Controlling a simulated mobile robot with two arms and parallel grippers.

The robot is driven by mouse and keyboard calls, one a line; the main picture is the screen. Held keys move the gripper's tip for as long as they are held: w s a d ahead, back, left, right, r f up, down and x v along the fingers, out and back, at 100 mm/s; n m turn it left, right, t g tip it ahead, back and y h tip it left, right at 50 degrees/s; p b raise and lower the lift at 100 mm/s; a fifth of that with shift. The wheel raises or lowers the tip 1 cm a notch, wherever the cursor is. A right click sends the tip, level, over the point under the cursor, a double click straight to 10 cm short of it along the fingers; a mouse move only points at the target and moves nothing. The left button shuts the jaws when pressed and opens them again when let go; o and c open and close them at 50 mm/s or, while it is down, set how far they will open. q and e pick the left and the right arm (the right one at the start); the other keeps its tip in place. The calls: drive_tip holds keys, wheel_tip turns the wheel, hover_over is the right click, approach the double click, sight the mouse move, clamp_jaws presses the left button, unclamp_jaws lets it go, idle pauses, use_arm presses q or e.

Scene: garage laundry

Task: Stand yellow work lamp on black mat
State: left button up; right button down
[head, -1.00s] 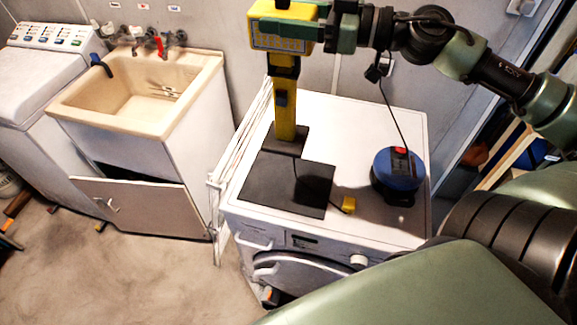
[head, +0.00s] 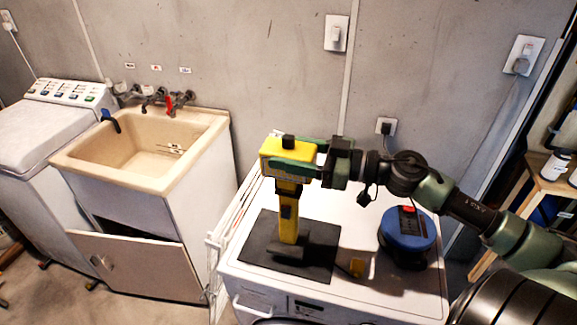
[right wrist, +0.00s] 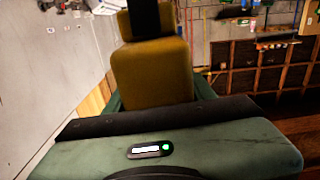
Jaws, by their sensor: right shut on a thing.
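The yellow work lamp (head: 289,220) is upright in the head view, with a yellow head on top and a yellow stem below. My right gripper (head: 296,167) is shut on the lamp's head, reaching in from the right. The head's yellow back also fills the middle of the right wrist view (right wrist: 152,75). I cannot tell whether the foot touches the mat. The mat lies flat on the white machine's top (head: 370,295). My left gripper is not in view.
A blue round device (head: 408,230) with a red part stands to the right of the mat. A sink (head: 150,150) stands at the left, and a white rack (head: 222,240) is beside the machine.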

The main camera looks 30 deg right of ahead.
drive_tip(key=shift+f, duration=1.6)
drive_tip(key=c, duration=0.5)
unclamp_jaws()
drive_tip(key=shift+f, duration=0.2)
drive_tip(key=shift+r, duration=0.1)
drive_tip(key=b+v, duration=0.2)
drive_tip(key=v, duration=1)
